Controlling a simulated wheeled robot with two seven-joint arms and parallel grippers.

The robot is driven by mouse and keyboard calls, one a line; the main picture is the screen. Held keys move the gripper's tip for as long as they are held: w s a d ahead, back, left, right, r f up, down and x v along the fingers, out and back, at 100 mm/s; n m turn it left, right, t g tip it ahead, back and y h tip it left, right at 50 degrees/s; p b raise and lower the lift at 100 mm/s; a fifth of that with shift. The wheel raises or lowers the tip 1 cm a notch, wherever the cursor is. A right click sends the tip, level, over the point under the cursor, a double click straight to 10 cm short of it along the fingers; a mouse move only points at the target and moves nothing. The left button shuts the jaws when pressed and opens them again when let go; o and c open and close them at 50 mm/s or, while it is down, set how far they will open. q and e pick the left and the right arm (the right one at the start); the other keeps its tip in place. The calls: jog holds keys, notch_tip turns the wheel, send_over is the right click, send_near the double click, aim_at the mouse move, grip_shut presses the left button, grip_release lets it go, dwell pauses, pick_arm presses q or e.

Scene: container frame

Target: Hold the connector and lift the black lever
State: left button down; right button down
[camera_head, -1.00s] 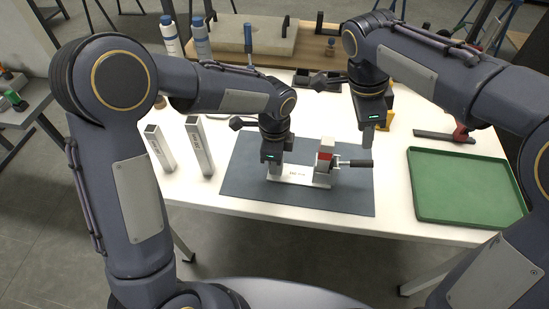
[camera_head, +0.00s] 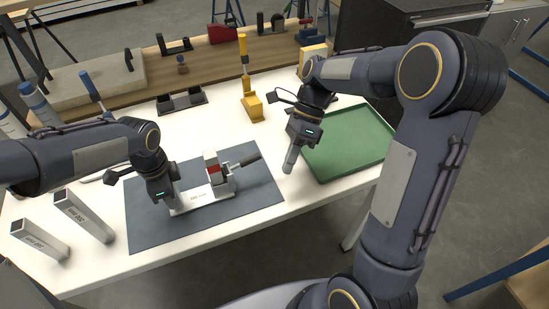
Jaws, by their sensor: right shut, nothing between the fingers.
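The connector (camera_head: 205,198) is a pale grey base with an upright block bearing a red patch, on a dark mat. The black lever (camera_head: 248,160) sticks out from its right side, sloping up to the right in the picture. My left gripper (camera_head: 174,205) is down at the connector's left end; its fingers are partly hidden, so I cannot tell whether they are closed on it. My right gripper (camera_head: 290,163) is shut and empty, pointing down, to the right of the lever's tip with a gap between them.
A green tray (camera_head: 345,143) lies to the right. Two metal square tubes (camera_head: 84,216) are at the left. A yellow tool (camera_head: 250,100) and a dark holder (camera_head: 182,102) stand behind the mat (camera_head: 150,228). The front right tabletop is clear.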

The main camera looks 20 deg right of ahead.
aim_at(244, 163)
jog(key=s+d+f+m+t+y, duration=0.1)
jog(key=d+m+t+y, duration=0.5)
jog(key=d+m+t, duration=0.1)
jog(key=shift+s+d+m+t+y, duration=0.2)
jog(key=shift+d+m+t+y, duration=0.1)
jog(key=shift+d+m, duration=0.4)
jog(key=shift+a, duration=0.1)
jog(key=x, duration=1)
jog(key=shift+s, duration=0.15)
jog(key=w, duration=0.1)
jog(key=w+a+r, duration=0.1)
jog(key=shift+w+r, duration=0.35)
jog(key=shift+w, duration=0.05)
jog(key=shift+w+a+r, duration=0.15)
jog(key=shift+w+r, duration=0.05)
jog(key=shift+w, duration=0.1)
jog(key=shift+r, duration=0.1)
